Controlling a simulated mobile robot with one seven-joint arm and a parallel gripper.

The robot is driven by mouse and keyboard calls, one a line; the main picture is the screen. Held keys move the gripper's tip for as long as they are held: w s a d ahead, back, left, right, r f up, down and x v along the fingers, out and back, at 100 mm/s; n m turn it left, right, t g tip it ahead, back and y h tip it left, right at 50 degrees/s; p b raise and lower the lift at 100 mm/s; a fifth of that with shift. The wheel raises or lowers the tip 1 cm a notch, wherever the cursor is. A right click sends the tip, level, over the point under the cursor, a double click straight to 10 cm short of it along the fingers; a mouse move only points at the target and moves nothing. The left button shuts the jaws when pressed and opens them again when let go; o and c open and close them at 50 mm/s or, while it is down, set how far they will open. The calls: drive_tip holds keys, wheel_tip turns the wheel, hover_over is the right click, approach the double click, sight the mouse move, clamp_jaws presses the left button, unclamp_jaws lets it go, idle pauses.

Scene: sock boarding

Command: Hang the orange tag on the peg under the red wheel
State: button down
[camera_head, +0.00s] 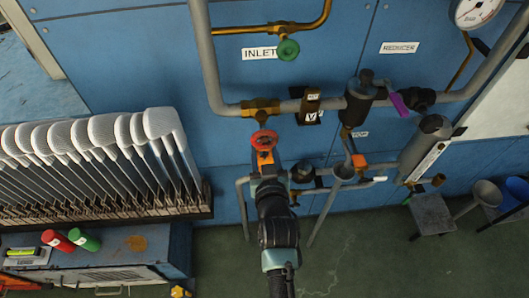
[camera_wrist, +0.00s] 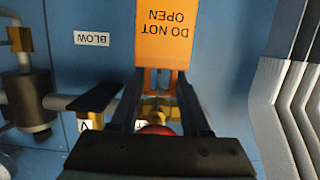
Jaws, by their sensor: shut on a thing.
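The orange tag (camera_wrist: 165,35) reads "DO NOT OPEN", upside down in the wrist view. My gripper (camera_wrist: 160,78) is shut on its edge, with the tag reaching out past the fingertips. In the head view the tag (camera_head: 265,158) shows just below the red wheel (camera_head: 264,140), above my gripper (camera_head: 267,172). I cannot tell whether the tag touches anything there. In the wrist view part of the red wheel (camera_wrist: 156,130) shows between the fingers, near brass valve parts (camera_wrist: 154,108). I cannot make out the peg; the tag and gripper cover that area.
A grey pipe (camera_head: 212,70) and a brass valve body (camera_head: 261,108) stand above the wheel. A small black valve (camera_head: 303,172) is close on the right. A rack of white sock boards (camera_head: 100,135) stands on the left. The blue wall panel (camera_head: 120,60) lies behind.

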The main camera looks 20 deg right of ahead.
idle(0.3)
drive_tip(key=shift+c, duration=1.5)
unclamp_jaws()
drive_tip(key=shift+s, duration=0.1)
drive_tip(key=v, duration=1.2)
drive_tip(key=shift+s, duration=0.35)
drive_tip(key=shift+a+r, duration=0.1)
drive_tip(key=shift+a, duration=0.05)
